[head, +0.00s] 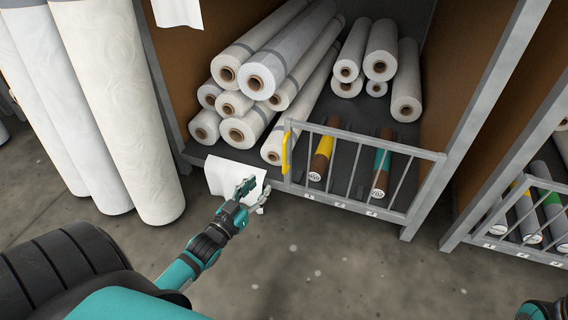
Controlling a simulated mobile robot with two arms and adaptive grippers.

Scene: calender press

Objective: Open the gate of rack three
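A grey barred gate (360,165) stands across the lower front right part of the middle rack. It looks shut. A yellow handle (286,152) sits upright at its left end. Small white labels on the rail below are too small to read surely. My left gripper (254,190) is to the left of and below the handle, apart from it, in front of a hanging white sheet. Its fingers are spread and nothing is between them. My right gripper is not visible; only a teal and black part of my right arm (541,310) shows at the bottom right corner.
Behind the gate lie a yellow-banded roll (321,158) and a teal-banded roll (381,165). White rolls (262,80) are stacked to the left. Tall white rolls (125,100) stand at the left. Another barred gate (530,215) is at the right. The floor in front is clear.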

